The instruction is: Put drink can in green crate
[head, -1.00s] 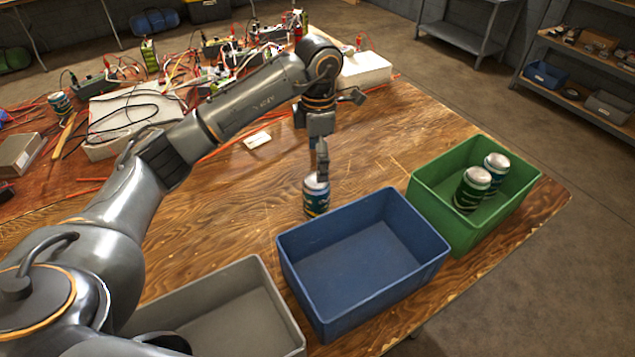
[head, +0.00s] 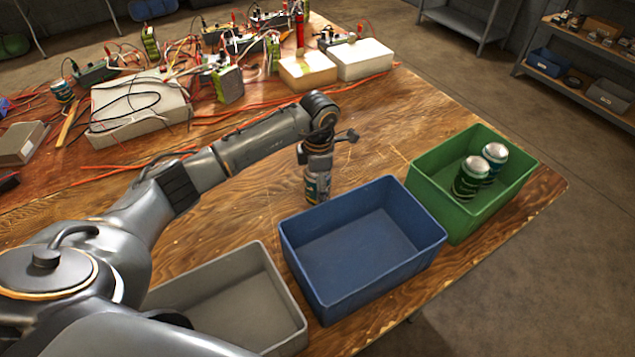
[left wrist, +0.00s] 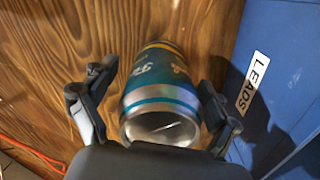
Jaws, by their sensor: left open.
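In the left wrist view the can (left wrist: 160,95) lies between the two fingers of my left gripper (left wrist: 152,108). The fingers are spread, one on each side of the can, with a visible gap at the left. In the head view my left gripper (head: 316,172) is lowered over the can and hides part of it. The green crate (head: 436,193) stands at the right and holds two cans (head: 470,178). My right gripper is not in view.
The blue crate (head: 310,285) is empty and stands right beside the can; a LEADS label shows on its side in the wrist view. A grey bin (head: 270,310) is at the front left. Cables, chargers and white blocks (head: 362,60) crowd the table's back.

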